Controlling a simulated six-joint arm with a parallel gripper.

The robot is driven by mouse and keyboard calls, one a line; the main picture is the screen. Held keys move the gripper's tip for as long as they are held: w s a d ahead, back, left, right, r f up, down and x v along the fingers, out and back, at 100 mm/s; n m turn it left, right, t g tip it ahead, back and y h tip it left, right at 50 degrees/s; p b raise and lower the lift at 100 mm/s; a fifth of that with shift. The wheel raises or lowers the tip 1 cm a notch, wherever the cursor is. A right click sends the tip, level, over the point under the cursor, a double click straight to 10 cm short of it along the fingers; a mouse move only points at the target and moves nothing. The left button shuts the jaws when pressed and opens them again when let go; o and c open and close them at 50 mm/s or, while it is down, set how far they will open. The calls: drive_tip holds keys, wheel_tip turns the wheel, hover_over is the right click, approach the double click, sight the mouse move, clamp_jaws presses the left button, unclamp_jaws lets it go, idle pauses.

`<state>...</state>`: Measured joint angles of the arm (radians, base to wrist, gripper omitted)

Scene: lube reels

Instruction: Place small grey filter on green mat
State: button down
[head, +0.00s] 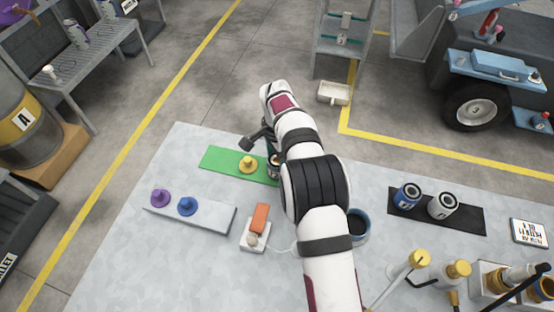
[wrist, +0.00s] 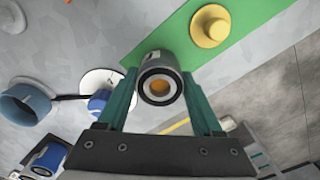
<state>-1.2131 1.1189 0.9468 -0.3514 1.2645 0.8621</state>
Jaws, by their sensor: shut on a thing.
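The green mat (head: 222,160) lies on the table's far left part, and it also shows at the upper right in the wrist view (wrist: 262,28). My gripper (wrist: 159,82) is shut on the small grey filter (wrist: 152,62), with one teal finger on each side. The filter's round end with a dark ring and orange centre faces the wrist camera. In the head view, my arm hides most of the gripper, and a bit of the filter (head: 273,171) shows at the mat's right end. I cannot tell whether the filter touches the mat.
A yellow knobbed piece (head: 248,165) stands on the mat, left of the filter. A grey board (head: 212,217) holds purple and blue pieces. A blue cup (head: 358,222) stands right of my arm. A black tray (head: 462,222) holds a blue and a grey can.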

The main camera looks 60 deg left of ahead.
drive_tip(key=shift+f, duration=0.1)
drive_tip(key=shift+c, duration=0.2)
unclamp_jaws()
